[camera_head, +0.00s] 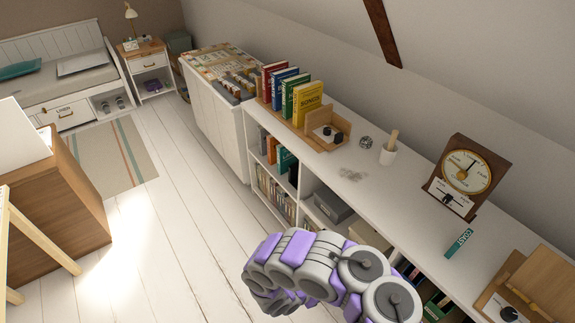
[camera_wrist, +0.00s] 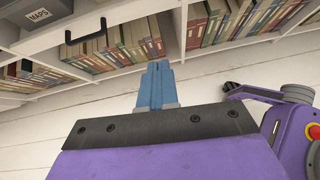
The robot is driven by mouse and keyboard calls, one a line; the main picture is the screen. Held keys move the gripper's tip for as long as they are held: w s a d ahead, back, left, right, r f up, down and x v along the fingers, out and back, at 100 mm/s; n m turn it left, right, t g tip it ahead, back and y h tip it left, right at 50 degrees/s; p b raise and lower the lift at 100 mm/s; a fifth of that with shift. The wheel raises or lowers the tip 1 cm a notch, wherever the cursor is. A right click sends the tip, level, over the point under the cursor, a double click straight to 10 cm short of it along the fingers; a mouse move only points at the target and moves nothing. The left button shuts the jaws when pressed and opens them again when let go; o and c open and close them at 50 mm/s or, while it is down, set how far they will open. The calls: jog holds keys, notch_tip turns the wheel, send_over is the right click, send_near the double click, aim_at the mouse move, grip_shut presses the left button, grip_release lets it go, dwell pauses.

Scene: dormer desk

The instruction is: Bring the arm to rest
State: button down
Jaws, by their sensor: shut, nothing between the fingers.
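My arm, purple and grey, shows folded at the bottom centre of the head view, in front of the low white shelf unit (camera_head: 405,215). The gripper end is not clearly visible there. In the wrist view my gripper (camera_wrist: 157,68) shows as two blue fingers pressed together, with nothing between them. The fingers point toward the shelf's lower compartments, which hold rows of books (camera_wrist: 215,22). They appear apart from the books and the shelf.
A wooden cabinet (camera_head: 60,205) stands at left. The white plank floor (camera_head: 185,215) between is clear.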

jog(key=w+d+r+m+g+h, duration=0.1)
jog(key=w+d+r+m+h, duration=0.15)
jog(key=d+r, duration=0.55)
jog(key=w+d+r+m+g+h, duration=0.15)
jog(key=w+d+r+m, duration=0.35)
jog(key=r, duration=0.6)
jog(key=s+d+r+m+g+h, duration=0.15)
jog(key=s+d+r+m, duration=0.3)
jog(key=r, duration=0.55)
jog(key=s+d+r+m+g, duration=0.3)
jog(key=d+r, duration=0.2)
jog(key=r, duration=0.4)
jog(key=s+a+r+m+g+y, duration=0.35)
jog(key=s+r+m+y, duration=0.4)
jog(key=s, duration=0.65)
jog(key=s+a+r+m+t+y, duration=0.1)
jog(key=s+a+r+y, duration=0.1)
jog(key=s+a, duration=0.4)
jog(key=s+a+r+t+y, duration=0.2)
jog(key=s+a+r+y, duration=0.1)
jog(key=s+a, duration=0.4)
jog(key=a+y, duration=0.1)
jog(key=a, duration=0.2)
jog(key=shift+s+a+r+m+y, duration=0.15)
jog(key=shift+a+r+m+y, duration=0.1)
jog(key=shift+a+m+y, duration=0.1)
